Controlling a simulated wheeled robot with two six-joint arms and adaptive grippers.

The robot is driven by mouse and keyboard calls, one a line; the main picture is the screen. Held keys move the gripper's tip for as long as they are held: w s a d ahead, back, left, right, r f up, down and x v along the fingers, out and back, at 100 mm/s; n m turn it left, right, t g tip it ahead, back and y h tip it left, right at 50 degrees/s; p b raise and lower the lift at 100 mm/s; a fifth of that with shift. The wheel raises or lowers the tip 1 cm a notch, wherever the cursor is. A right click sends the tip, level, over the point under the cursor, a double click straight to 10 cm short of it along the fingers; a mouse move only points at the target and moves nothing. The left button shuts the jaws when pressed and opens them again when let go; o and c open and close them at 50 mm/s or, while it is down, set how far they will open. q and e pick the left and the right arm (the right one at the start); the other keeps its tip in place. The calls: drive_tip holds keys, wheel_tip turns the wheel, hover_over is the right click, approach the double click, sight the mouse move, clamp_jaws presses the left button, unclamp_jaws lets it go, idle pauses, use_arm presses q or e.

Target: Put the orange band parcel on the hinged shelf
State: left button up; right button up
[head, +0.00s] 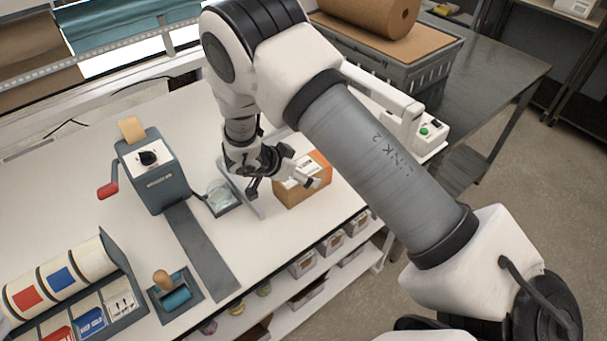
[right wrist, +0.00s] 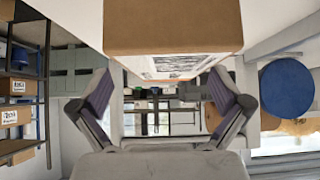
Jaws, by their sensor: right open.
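The orange-brown parcel (head: 308,193) with a white label stands on the white bench near its front edge in the head view. In the right wrist view the parcel (right wrist: 172,28) fills the top middle, with its labelled face towards the fingers. My right gripper (head: 285,178) is at the parcel's left side in the head view. In the right wrist view the right gripper (right wrist: 163,98) has its fingers spread wide with nothing held between them. Whether a finger touches the parcel cannot be told. The hinged shelf cannot be made out for certain. My left gripper is out of view.
A label rack (head: 70,285) stands at the lower left. A sealer with a green button (head: 424,129) stands behind the parcel to the right.

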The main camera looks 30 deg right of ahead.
drive_tip(key=shift+w+d+f, duration=0.55)
drive_tip(key=shift+w+f, duration=0.25)
drive_tip(key=shift+f, duration=0.1)
drive_tip(key=shift+s+r, duration=0.2)
drive_tip(key=shift+s, duration=0.15)
drive_tip(key=c, duration=0.7)
drive_tip(key=shift+s+r, duration=0.1)
drive_tip(key=shift+s, duration=0.05)
drive_tip(key=c, duration=0.6)
drive_tip(key=shift+w, duration=0.2)
drive_tip(key=shift+c, duration=0.8)
